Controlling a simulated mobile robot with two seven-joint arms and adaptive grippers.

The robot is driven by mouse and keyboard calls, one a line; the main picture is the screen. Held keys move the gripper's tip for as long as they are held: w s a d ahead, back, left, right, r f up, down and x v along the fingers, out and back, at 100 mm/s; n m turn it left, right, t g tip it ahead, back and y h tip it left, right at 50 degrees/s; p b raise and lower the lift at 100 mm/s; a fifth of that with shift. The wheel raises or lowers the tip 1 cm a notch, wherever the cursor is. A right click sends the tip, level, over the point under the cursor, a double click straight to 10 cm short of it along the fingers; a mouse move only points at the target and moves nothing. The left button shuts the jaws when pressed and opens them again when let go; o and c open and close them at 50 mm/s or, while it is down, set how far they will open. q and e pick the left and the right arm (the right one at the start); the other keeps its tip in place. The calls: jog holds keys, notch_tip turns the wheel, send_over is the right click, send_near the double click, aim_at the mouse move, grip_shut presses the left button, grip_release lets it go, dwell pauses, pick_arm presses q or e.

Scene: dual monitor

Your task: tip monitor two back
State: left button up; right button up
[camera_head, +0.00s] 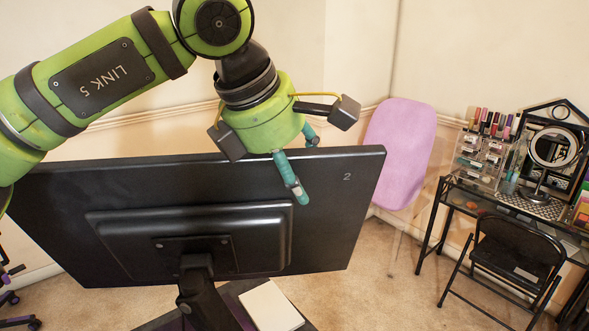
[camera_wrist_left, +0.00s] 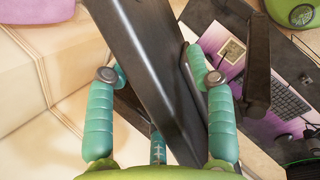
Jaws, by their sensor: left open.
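Monitor two (camera_head: 345,205), a black screen marked "2", shows its back in the head view, on a dark stand (camera_head: 200,300). My left gripper (camera_head: 304,170) is over its top edge, right of the middle. One teal finger is in front of the back panel and another is behind the edge. In the left wrist view the monitor (camera_wrist_left: 150,70) runs between the open fingers of my left gripper (camera_wrist_left: 160,76). Whether the fingers touch it is unclear. The screen face is hidden in the head view. My right gripper is not in view.
The left wrist view shows a keyboard (camera_wrist_left: 282,105) on a purple and black desk surface, and another dark upright slab (camera_wrist_left: 257,95). The head view shows a white flat object (camera_head: 270,306), a pink chair (camera_head: 400,150), a black folding chair (camera_head: 510,250) and a vanity table (camera_head: 455,205).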

pick_arm(q)
jog(key=v, duration=1.2)
